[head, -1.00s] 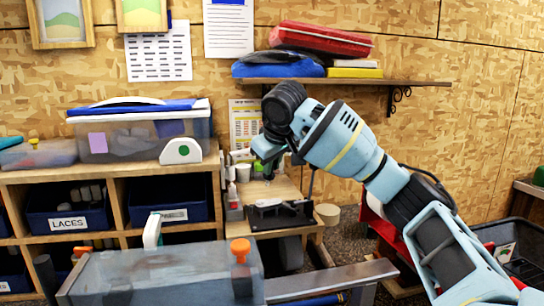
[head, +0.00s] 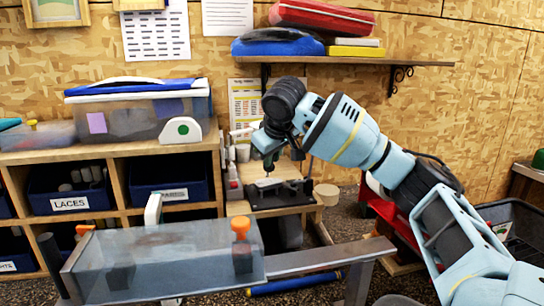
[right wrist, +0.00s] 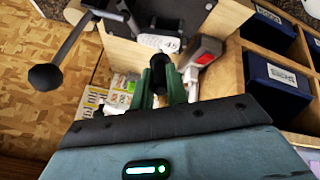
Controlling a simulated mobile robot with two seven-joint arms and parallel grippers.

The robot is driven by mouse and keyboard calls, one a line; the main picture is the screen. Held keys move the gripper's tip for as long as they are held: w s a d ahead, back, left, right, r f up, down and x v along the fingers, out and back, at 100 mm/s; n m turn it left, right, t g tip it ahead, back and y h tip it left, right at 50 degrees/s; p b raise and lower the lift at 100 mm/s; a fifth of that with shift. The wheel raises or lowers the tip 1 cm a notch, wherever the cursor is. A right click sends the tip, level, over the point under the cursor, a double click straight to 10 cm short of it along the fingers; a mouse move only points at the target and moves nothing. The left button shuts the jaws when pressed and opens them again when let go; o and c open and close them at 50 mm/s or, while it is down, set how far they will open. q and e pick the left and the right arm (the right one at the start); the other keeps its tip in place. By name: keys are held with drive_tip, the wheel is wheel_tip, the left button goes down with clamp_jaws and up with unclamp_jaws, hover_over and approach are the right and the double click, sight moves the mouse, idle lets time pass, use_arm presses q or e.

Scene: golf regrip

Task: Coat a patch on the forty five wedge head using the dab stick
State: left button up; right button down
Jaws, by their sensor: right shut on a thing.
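My right gripper (head: 268,163) is above the small wooden bench at the back. In the right wrist view, its green fingers (right wrist: 167,88) are shut on a dark, upright-looking piece, likely the dab stick (right wrist: 160,72). A pale, grooved piece, likely the wedge head (right wrist: 156,43), lies on a black fixture just beyond the stick's end. In the head view the pale piece (head: 267,182) shows on the black fixture (head: 283,197), below the gripper. I cannot tell whether the stick touches it, nor read any loft marking. My left gripper is not in view.
A grey and red container (right wrist: 206,50) stands close beside the fingers. A rod with a black ball (right wrist: 46,77) rises on the other side. Cubbies with blue bins (head: 70,195) stand left of the bench. A clear-topped case (head: 165,260) and metal beam are in front.

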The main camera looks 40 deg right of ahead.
drive_tip(key=shift+f, duration=0.85)
idle(0.3)
drive_tip(key=shift+w+a+r, duration=0.1)
drive_tip(key=shift+w+a, duration=0.4)
drive_tip(key=shift+a, duration=0.4)
drive_tip(key=shift+w+a, duration=0.45)
drive_tip(key=shift+a, duration=0.4)
drive_tip(key=shift+s+d, duration=0.5)
drive_tip(key=shift+d, duration=0.4)
drive_tip(key=shift+s+d, duration=0.5)
drive_tip(key=shift+d, duration=0.4)
drive_tip(key=shift+r, duration=2.9)
